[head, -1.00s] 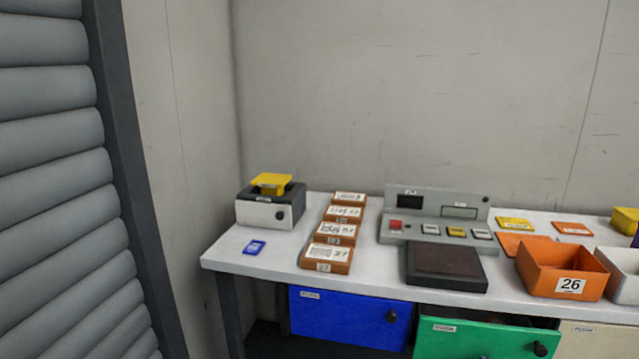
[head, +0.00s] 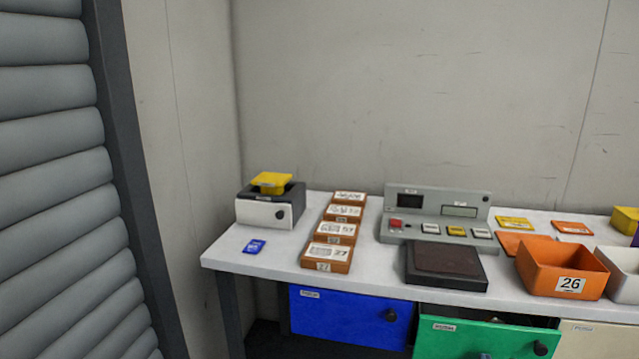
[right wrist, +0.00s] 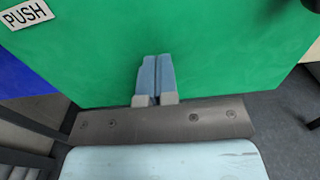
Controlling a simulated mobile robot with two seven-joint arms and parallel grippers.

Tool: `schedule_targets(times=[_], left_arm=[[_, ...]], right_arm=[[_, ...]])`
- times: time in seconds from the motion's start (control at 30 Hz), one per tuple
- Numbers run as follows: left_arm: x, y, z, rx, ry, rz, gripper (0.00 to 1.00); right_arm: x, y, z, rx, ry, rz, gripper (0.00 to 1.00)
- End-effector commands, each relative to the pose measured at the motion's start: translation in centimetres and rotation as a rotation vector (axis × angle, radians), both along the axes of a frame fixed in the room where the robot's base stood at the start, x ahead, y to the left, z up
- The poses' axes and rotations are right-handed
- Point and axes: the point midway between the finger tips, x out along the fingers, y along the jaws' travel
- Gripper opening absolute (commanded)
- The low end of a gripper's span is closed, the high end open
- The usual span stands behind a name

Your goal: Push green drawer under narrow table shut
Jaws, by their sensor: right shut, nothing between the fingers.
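The green drawer (head: 470,337) is under the table (head: 340,282), between a blue drawer and a beige drawer. In the right wrist view the green front (right wrist: 210,50) fills most of the picture, with a PUSH label at the upper left. My right gripper (right wrist: 155,60) is shut and empty, its fingertips at the green front; whether they touch it I cannot tell. My left gripper is not in view.
The blue drawer (head: 345,318) is left of the green one, the beige drawer (head: 597,340) right of it. On the table are a scanner console (head: 435,213), brown boxes (head: 328,255), an orange bin (head: 560,268) and a white box (head: 262,214). Grey floor (right wrist: 275,110) shows below the drawer.

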Motion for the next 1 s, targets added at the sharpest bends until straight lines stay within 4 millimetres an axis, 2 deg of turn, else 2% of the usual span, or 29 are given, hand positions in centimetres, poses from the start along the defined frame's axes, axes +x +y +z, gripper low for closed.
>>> schedule_targets(times=[1.0], left_arm=[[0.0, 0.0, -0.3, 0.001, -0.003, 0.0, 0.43]], right_arm=[[3.0, -0.7, 0.0, 0.0, -0.001, 0.0, 0.0]])
